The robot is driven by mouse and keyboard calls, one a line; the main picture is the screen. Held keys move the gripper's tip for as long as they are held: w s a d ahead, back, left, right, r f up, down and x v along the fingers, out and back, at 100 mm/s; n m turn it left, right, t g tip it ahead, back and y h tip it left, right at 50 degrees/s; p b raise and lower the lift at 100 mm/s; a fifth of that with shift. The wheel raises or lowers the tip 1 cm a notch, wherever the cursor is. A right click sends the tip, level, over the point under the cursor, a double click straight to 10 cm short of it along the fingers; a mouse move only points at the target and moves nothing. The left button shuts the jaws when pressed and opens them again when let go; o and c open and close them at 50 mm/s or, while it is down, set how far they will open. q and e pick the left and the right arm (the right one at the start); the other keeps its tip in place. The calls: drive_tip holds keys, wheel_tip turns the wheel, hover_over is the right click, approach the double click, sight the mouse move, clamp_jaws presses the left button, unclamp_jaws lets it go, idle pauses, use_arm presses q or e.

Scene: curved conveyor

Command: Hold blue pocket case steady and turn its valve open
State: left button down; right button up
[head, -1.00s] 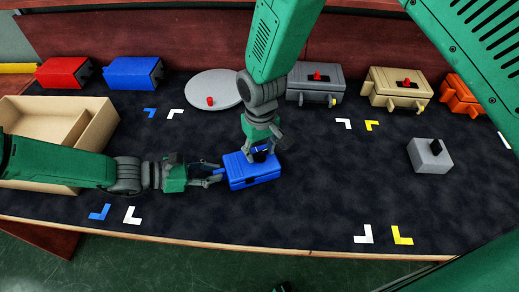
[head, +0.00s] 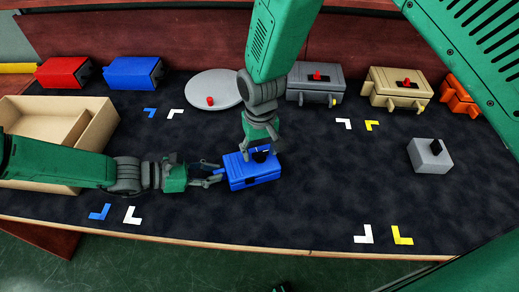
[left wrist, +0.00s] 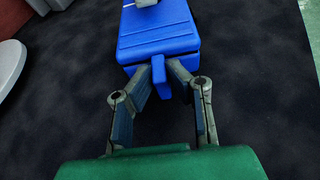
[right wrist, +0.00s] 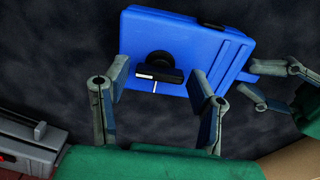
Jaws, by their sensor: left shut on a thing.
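The blue pocket case (head: 250,173) sits on the dark table in the middle of the head view. My left gripper (head: 219,174) is shut on the small blue tab (left wrist: 158,72) at the case's end. The black valve (right wrist: 160,72) stands on the top of the case, its bar crosswise between the fingers in the right wrist view. My right gripper (right wrist: 158,78) is open over the valve, with a gap on both sides. It also shows above the case in the head view (head: 258,147), where its fingers partly cover the valve.
A grey block with a black knob (head: 430,155) stands to the right. A tan bin (head: 98,133), red and blue cases (head: 133,73), a grey disc (head: 205,89) and several other cases line the back and left. The table front is clear apart from corner marks.

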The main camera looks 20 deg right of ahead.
sight(260, 152)
drive_tip(key=shift+r, duration=0.1)
wheel_tip(260, 152, up, 12)
idle(0.7)
use_arm(q)
drive_tip(key=c, duration=1.5)
unclamp_jaws()
drive_tip(key=shift+o, duration=0.2)
